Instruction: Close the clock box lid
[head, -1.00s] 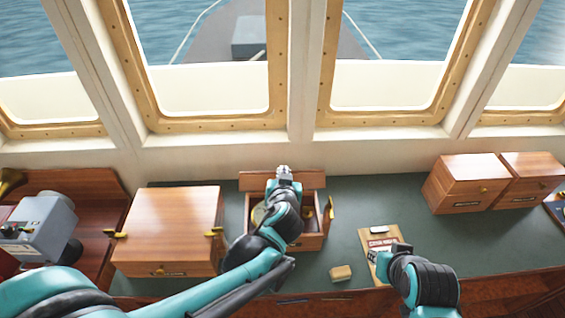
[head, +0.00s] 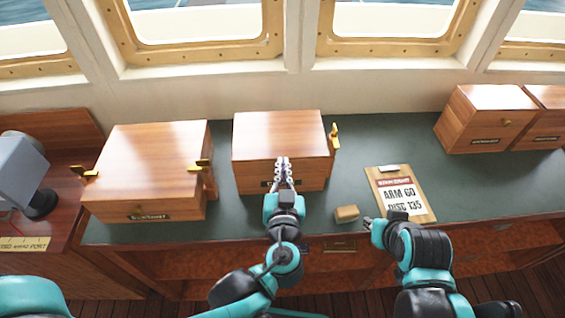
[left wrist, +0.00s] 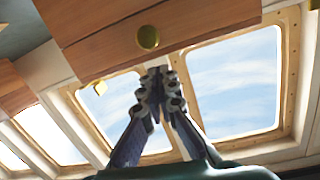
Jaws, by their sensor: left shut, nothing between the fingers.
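The clock box (head: 250,165) is the middle wooden box on the green desk. Its lid (head: 278,125) lies down on top, and no gap shows in the head view. A brass hook (head: 334,136) stands up at its right side. My left gripper (head: 283,160) is shut and empty, in front of the box face and covering part of its label. In the left wrist view the shut fingers (left wrist: 158,76) show below the box's wooden front and its brass knob (left wrist: 148,38). My right gripper (head: 371,227) is by the clipboard, its fingers too small to judge.
A larger wooden box (head: 150,165) with brass hooks stands to the left. A clipboard (head: 402,195) reading "ARM 60 DISC 135" and a small tan block (head: 346,213) lie to the right. More boxes (head: 487,118) stand at far right. Green desk (head: 385,140) is free behind the clipboard.

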